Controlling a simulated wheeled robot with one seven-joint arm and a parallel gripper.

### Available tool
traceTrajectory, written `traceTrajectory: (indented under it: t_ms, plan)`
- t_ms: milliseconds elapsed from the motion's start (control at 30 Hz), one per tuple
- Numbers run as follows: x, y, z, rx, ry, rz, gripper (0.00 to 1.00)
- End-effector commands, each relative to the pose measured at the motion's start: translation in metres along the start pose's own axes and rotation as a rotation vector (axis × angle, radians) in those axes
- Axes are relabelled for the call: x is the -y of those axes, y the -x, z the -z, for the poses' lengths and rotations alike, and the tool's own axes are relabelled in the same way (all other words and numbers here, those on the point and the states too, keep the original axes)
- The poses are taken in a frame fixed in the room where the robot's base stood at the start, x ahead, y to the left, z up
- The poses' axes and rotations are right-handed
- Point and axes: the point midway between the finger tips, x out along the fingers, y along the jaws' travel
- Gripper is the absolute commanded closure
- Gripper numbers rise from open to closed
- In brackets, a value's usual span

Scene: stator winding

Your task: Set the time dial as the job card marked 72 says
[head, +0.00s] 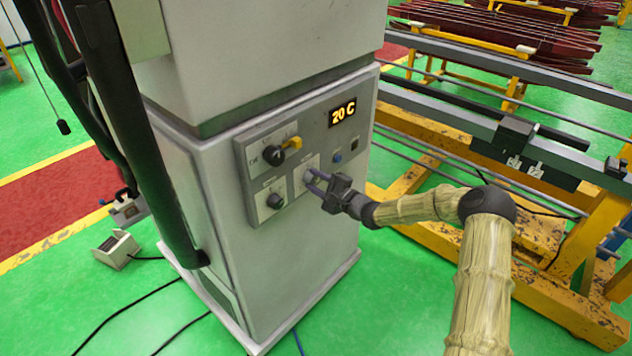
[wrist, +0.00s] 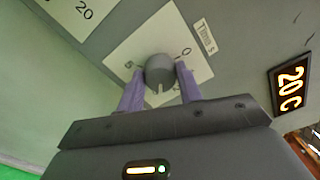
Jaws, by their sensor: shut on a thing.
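The time dial is a grey round knob (wrist: 160,71) on a white plate beside a label reading "Time s" (wrist: 205,37) in the wrist view. Its light notch points down in that picture, toward my gripper's body. A 0 shows at the plate's upper right; the other marks are partly hidden. My gripper (wrist: 160,84) is shut on the knob, with one purple finger on each side. In the head view my gripper (head: 316,184) reaches the panel from the right and covers most of the dial. I see no job card marked 72.
A yellow-framed rack (head: 420,176) stands to the right. Cables lie on the green floor.

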Motion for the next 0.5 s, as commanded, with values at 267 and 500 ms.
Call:
traceTrajectory:
  t_ms: [267, 500]
  plan:
    - [-0.0010, 0.0013, 0.0023, -0.004, -0.123, -0.002, 0.87]
    - [-0.0013, 0.0013, 0.0023, -0.005, -0.150, -0.002, 0.87]
